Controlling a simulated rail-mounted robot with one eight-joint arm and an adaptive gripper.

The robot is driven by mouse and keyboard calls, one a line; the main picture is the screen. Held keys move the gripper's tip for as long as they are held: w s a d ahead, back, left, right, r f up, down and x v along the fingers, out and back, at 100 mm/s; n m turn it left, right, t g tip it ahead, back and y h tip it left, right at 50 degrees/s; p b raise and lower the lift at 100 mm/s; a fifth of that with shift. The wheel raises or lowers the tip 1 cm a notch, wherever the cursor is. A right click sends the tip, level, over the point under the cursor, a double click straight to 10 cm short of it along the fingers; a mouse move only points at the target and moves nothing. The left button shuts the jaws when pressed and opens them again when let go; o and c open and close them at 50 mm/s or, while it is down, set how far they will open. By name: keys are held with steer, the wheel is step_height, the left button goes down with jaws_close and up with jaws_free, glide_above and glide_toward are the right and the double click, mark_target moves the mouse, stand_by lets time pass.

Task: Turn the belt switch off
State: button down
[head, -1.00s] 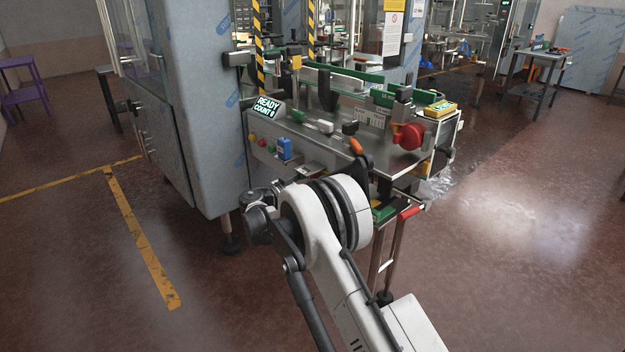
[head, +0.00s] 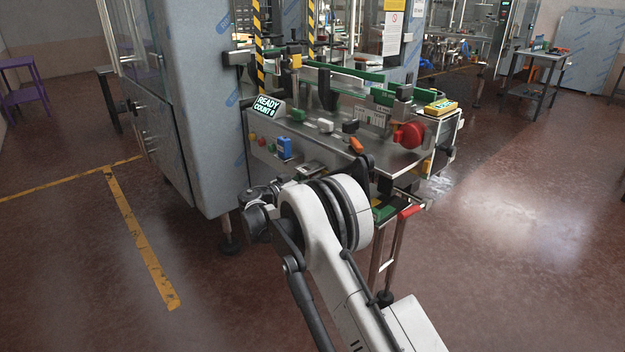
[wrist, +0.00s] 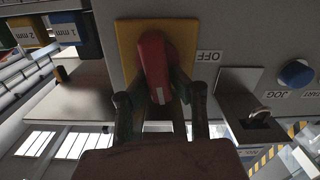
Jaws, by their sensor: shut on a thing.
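In the wrist view, the belt switch has a red knob (wrist: 153,62) on a yellow plate (wrist: 128,42). A white mark on the knob points toward the bottom of the picture, leaning slightly right. An OFF label (wrist: 208,56), upside down here, is to the right of the plate. My gripper (wrist: 160,96) is shut on the red knob, with one dark finger on each side. In the head view, my arm's wrist end is low at the front of the machine. The fingers and the switch cannot be made out there.
A blue JOG button (wrist: 296,73) and a metal bracket (wrist: 240,88) are to the right in the wrist view. Blue and yellow blocks marked 1 mm and 2 mm (wrist: 30,32) are at upper left. In the head view, a READY display (head: 267,106) stands on the machine.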

steer(key=n, duration=0.1)
steer(key=n+b, duration=0.1)
steer(key=n, duration=0.2)
steer(key=shift+w+a+f+b, duration=0.2)
steer(key=shift+w+a+b, duration=0.05)
steer(key=shift+b, duration=0.1)
steer(key=n, duration=0.2)
steer(key=n+b, duration=0.1)
steer(key=n, duration=0.1)
steer(key=shift+w+a+f, duration=0.15)
steer(key=shift+f, duration=0.05)
steer(key=shift+w+a+f+n+b, duration=0.1)
steer(key=shift+f+n+b, duration=0.15)
steer(key=shift+n, duration=1.1)
steer(key=shift+f+n+b, duration=0.1)
steer(key=shift+n+b, duration=0.25)
steer(key=shift+n, duration=0.95)
steer(key=shift+w+a+f+n+b, duration=0.1)
steer(key=shift+f+n+b, duration=0.15)
steer(key=shift+n, duration=1.1)
steer(key=c, duration=1.6)
jaws_free()
steer(key=shift+o, duration=0.2)
steer(key=shift+r, duration=0.1)
steer(key=shift+s, duration=0.1)
